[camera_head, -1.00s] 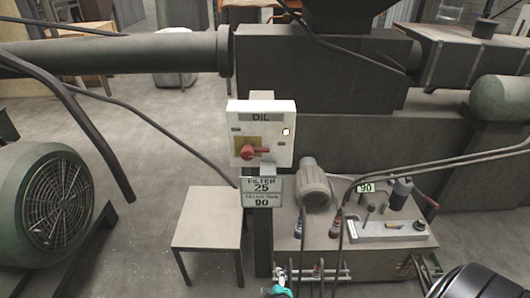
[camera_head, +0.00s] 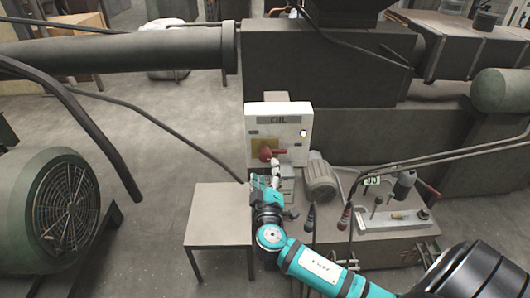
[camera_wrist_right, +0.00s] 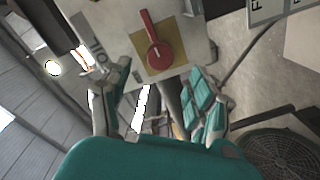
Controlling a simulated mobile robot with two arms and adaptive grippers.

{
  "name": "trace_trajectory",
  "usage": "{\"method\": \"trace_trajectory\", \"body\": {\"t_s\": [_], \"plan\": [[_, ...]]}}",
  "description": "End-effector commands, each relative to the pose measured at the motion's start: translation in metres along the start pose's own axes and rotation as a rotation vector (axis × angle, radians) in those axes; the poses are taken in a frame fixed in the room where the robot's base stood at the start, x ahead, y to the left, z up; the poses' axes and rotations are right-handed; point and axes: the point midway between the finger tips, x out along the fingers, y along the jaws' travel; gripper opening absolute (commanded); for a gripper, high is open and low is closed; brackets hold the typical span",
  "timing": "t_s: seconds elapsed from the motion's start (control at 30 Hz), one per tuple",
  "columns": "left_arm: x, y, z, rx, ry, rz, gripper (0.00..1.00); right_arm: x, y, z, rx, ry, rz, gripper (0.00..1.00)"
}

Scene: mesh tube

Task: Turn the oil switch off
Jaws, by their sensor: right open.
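The oil switch box (camera_head: 262,124) is a white panel on a post, marked "OIL" at its top. Its red switch handle (camera_head: 269,153) sits on a yellow plate (camera_head: 262,143). In the right wrist view the red handle (camera_wrist_right: 150,40) shows on the yellow plate, beyond the fingers. My right gripper (camera_head: 276,172) is just below the red handle in the head view. In the right wrist view its two teal-and-grey fingers (camera_wrist_right: 163,90) are spread apart with nothing between them. The handle looks apart from the fingertips. My left gripper is not in view.
A small grey table (camera_head: 217,215) stands left of my right arm. A green motor (camera_head: 65,215) is at the far left. A grey pump motor (camera_head: 321,178) and hoses are right of the gripper. A dark cable crosses behind the table.

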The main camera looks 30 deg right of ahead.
Motion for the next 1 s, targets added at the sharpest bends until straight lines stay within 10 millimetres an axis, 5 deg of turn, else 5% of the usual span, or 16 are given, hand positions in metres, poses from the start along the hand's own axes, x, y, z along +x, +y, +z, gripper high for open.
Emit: {"method": "trace_trajectory", "body": {"t_s": [0.2,0.4,0.8,1.0], "plan": [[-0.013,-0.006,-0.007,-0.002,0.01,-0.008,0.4,0.046,0.002,-0.001,-0.003,0.0,0.001,0.61],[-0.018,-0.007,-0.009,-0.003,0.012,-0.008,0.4,0.071,0.0,0.0,-0.002,-0.001,-0.001,0.61],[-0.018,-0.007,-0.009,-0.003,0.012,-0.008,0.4,0.079,-0.001,0.001,-0.001,-0.001,-0.002,0.61],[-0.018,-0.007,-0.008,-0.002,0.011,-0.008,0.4,0.079,-0.001,0.001,-0.001,-0.001,-0.002,0.36]]}}
